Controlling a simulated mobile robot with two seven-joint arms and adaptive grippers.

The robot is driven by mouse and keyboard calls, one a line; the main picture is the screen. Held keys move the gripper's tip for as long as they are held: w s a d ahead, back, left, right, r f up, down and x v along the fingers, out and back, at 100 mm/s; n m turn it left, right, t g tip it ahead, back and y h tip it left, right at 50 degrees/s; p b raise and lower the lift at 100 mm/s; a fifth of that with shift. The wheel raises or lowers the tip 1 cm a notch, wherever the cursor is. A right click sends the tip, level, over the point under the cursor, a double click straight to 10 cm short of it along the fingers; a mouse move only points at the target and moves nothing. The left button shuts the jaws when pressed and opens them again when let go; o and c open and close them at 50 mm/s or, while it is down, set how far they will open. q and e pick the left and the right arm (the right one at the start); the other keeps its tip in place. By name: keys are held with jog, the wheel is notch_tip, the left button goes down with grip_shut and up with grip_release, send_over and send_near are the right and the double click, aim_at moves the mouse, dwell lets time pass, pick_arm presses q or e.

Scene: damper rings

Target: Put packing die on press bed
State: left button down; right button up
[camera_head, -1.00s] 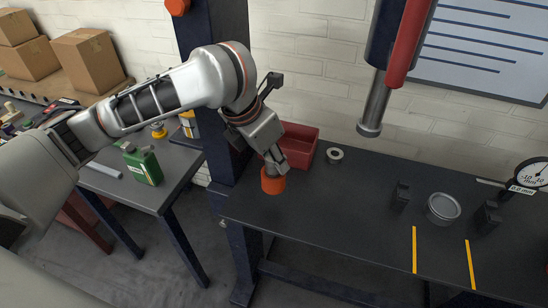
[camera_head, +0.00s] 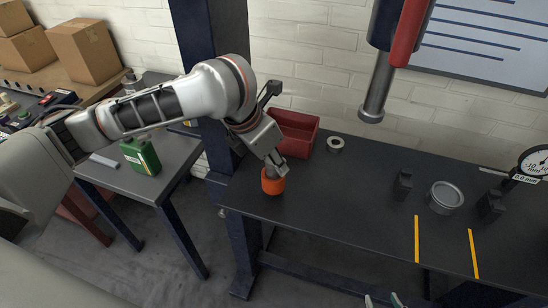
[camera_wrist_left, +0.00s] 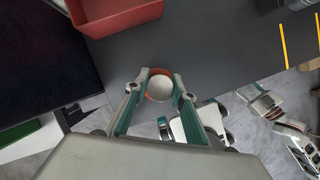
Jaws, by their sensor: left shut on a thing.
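An orange cylindrical piece (camera_head: 272,186), probably the packing die, is at the left end of the dark press table (camera_head: 330,213). My left gripper (camera_head: 274,168) reaches down onto it and is shut on it. In the left wrist view its round pale middle and orange rim (camera_wrist_left: 159,86) sit between the two fingertips. I cannot tell whether its base touches the table. The press ram (camera_head: 376,95) hangs above the table, right of the piece. Only the tips of my right gripper (camera_head: 384,301) show at the bottom edge, apart and empty.
A red bin (camera_head: 297,133) and a small grey ring (camera_head: 336,144) are behind the piece. A round grey tin (camera_head: 445,197) stands between two black blocks (camera_head: 402,187) (camera_head: 490,205). A dial gauge (camera_head: 535,163) is far right. The table's middle is clear.

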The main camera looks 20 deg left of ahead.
pick_arm(q)
jog(key=shift+f, duration=0.15)
dwell(0.4)
jog(key=shift+f, duration=0.45)
jog(key=shift+f, duration=0.25)
dwell(0.4)
jog(key=c, duration=1.6)
grip_release()
jog(key=shift+f, duration=0.2)
jog(key=shift+s+r, duration=0.1)
jog(key=shift+r, duration=0.2)
jog(key=v, duration=1.1)
jog(key=shift+a+r, duration=0.1)
jog(key=shift+r, duration=0.2)
